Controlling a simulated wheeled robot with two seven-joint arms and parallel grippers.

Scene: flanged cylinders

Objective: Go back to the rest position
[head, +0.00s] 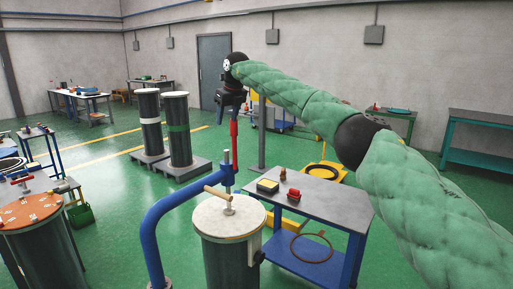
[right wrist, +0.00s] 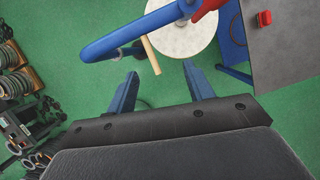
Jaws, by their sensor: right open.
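My right arm, in a green padded sleeve, reaches in from the right of the head view. Its black right gripper (head: 231,98) hangs above the red part of a blue post. Below is a dark flanged cylinder (head: 232,262) with a pale round lid (head: 238,222); the lid also shows in the right wrist view (right wrist: 196,40). A blue bent arm (head: 160,225) with a wooden handle (head: 217,193) stands at the lid. My left gripper is out of view.
An orange-topped cylinder (head: 28,212) is at left. Two tall cylinders (head: 178,130) stand farther back. Green floor (head: 120,190) is open between them.

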